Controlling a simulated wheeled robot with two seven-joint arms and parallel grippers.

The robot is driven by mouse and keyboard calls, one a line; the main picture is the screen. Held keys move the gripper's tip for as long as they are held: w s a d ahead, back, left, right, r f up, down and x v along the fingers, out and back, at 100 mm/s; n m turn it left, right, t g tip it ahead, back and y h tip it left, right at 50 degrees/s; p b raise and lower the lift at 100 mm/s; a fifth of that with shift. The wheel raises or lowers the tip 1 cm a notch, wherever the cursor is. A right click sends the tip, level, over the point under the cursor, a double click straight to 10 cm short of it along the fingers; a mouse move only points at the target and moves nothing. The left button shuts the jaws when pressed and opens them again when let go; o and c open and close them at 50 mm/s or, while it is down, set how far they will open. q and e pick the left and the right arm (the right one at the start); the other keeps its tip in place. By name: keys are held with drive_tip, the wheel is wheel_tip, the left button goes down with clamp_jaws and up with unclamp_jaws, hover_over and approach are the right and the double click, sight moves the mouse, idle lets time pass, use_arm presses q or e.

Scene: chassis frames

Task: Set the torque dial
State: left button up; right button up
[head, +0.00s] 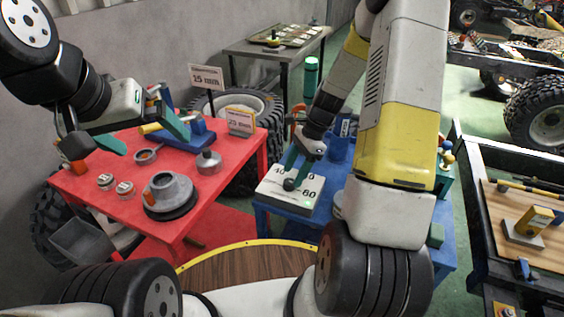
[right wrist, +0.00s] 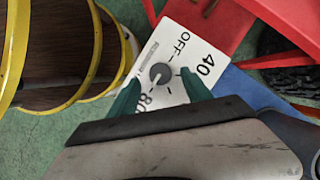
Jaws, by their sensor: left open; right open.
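The torque dial is a dark round knob (right wrist: 160,74) on top of a white box (head: 308,195) on the blue table. Its face carries OFF, 40 and 80 in the right wrist view, and 60 shows in the head view. I cannot tell which mark the knob points to. My right gripper (head: 296,170) is over the box, its green fingers open on either side of the knob in the right wrist view (right wrist: 160,93). I cannot tell whether they touch it. My left gripper (head: 141,132) is open and empty above the red table.
The red table (head: 229,172) holds cups, small round parts and a blue tool. Signs reading 15 mm (head: 206,78) and 23 mm (head: 240,122) stand behind. A blue holder (head: 339,145) is behind the dial box. A wooden-topped bench (head: 497,225) is at right.

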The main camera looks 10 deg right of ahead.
sight(290, 181)
drive_tip(key=shift+x, duration=1.5)
clamp_jaws()
